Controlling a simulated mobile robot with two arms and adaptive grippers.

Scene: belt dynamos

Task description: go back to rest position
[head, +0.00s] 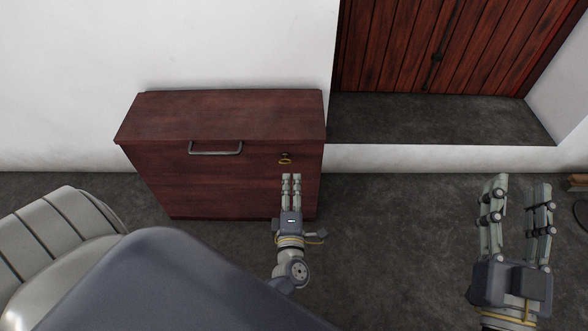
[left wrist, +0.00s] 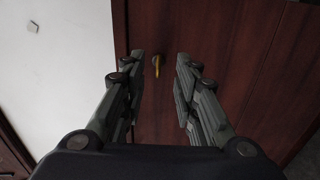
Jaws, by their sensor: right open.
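My left gripper (head: 291,177) is in front of a dark red wooden cabinet, just below a brass-coloured key or ring (head: 285,159) on its front. In the left wrist view my left gripper (left wrist: 160,56) has its fingers apart with nothing held. The brass piece (left wrist: 156,66) shows in the gap between the fingertips, against the cabinet front; the exact distance to it is hard to tell. My right gripper (head: 515,186) is open and empty, above the dark floor at the lower right.
The cabinet (head: 220,118) is closed, with a metal bar handle (head: 215,149) on its front, against a white wall (head: 160,45). A dark raised ledge (head: 430,117) lies before red plank doors (head: 440,45). Dark floor (head: 390,230) is clear between my grippers. A small brown object (head: 577,182) is at the right edge.

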